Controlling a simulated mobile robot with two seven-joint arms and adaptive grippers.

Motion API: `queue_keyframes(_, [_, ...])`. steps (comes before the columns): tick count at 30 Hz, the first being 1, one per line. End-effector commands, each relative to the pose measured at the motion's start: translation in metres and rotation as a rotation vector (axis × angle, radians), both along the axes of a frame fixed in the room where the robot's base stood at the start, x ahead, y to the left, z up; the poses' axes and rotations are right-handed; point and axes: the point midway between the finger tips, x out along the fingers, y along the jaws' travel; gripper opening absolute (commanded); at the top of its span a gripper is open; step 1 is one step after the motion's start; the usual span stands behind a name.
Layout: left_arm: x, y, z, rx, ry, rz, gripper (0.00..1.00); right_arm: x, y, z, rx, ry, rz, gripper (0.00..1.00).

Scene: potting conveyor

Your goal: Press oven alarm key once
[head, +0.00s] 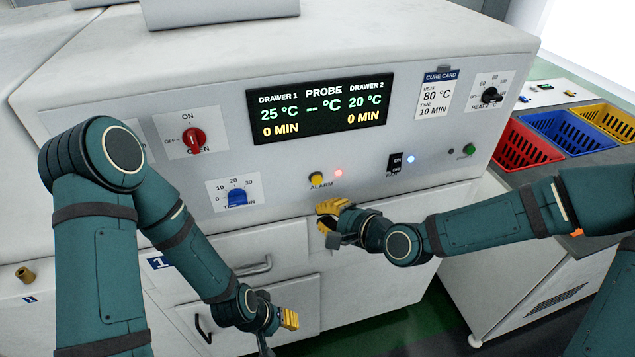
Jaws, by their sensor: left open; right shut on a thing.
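The alarm key (316,178) is a round yellow button on the oven's front panel (270,165), above the label ALARM. A small red lamp (338,172) glows to its right. My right gripper (328,214) is just below the alarm key and its label, apart from the key in the picture. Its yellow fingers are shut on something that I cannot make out. My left gripper (287,320) is open and low, in front of the lower drawers, away from the key.
The panel also has a red oven switch (194,139), a blue timer knob (237,197), a dark display (320,108), a black rocker switch (395,163) and a green button (469,150). Drawer handles (254,266) project below. Red (527,147), blue (565,130) and yellow (606,121) baskets stand right.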

Motion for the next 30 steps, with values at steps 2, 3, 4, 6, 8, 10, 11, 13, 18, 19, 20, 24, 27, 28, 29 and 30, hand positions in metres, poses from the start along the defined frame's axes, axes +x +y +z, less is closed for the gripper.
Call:
queue_keyframes(2, [-0.001,0.000,-0.003,0.000,0.001,0.000,0.44,0.011,0.004,-0.001,0.001,-0.001,0.000,0.00])
queue_keyframes(3, [-0.001,0.000,-0.003,0.000,0.002,-0.002,0.44,0.016,0.006,-0.001,0.001,-0.001,0.001,0.00])
queue_keyframes(4, [-0.001,0.000,-0.004,0.000,0.002,-0.002,0.44,0.019,0.007,0.000,0.001,-0.002,0.000,0.00])
queue_keyframes(6, [-0.001,0.000,-0.005,0.000,0.003,-0.002,0.44,0.027,0.009,0.000,0.001,-0.001,0.000,0.00])
queue_keyframes(8, [-0.001,0.000,-0.005,0.000,0.003,-0.002,0.44,0.033,0.011,0.000,0.001,-0.001,0.001,0.00])
queue_keyframes(10, [-0.002,0.000,-0.005,-0.001,0.004,-0.003,0.44,0.039,0.013,0.000,0.002,-0.001,0.000,0.00])
queue_keyframes(11, [-0.002,0.000,-0.005,0.000,0.004,-0.004,0.44,0.041,0.014,0.000,0.001,-0.001,0.001,0.00])
queue_keyframes(13, [-0.002,0.000,-0.006,-0.001,0.004,-0.004,0.44,0.045,0.015,0.000,0.000,0.000,0.000,0.00])
queue_keyframes(18, [-0.002,0.000,-0.006,-0.001,0.005,-0.004,0.44,0.049,0.016,0.000,0.000,0.000,0.000,0.00])
queue_keyframes(19, [-0.002,0.000,-0.006,-0.001,0.005,-0.004,0.44,0.049,0.016,0.000,0.000,0.000,0.000,0.00])
queue_keyframes(20, [-0.002,0.000,-0.006,-0.001,0.005,-0.004,0.44,0.049,0.016,0.000,0.000,0.000,0.000,0.00])
queue_keyframes(24, [-0.002,0.000,-0.006,-0.001,0.005,-0.004,0.44,0.049,0.016,0.000,0.000,0.000,0.000,0.00])
queue_keyframes(27, [-0.002,0.000,-0.006,-0.001,0.005,-0.004,0.44,0.049,0.016,0.000,0.000,0.000,0.000,0.00])
queue_keyframes(28, [-0.002,0.000,-0.006,-0.001,0.005,-0.004,0.44,0.049,0.016,0.000,0.000,0.000,0.000,0.00])
queue_keyframes(29, [-0.002,0.000,-0.006,-0.001,0.005,-0.004,0.44,0.049,0.016,0.000,0.000,0.000,0.000,0.00])
queue_keyframes(30, [-0.002,0.000,-0.006,-0.001,0.004,-0.004,0.44,0.049,0.016,0.000,0.000,0.000,0.000,0.00])
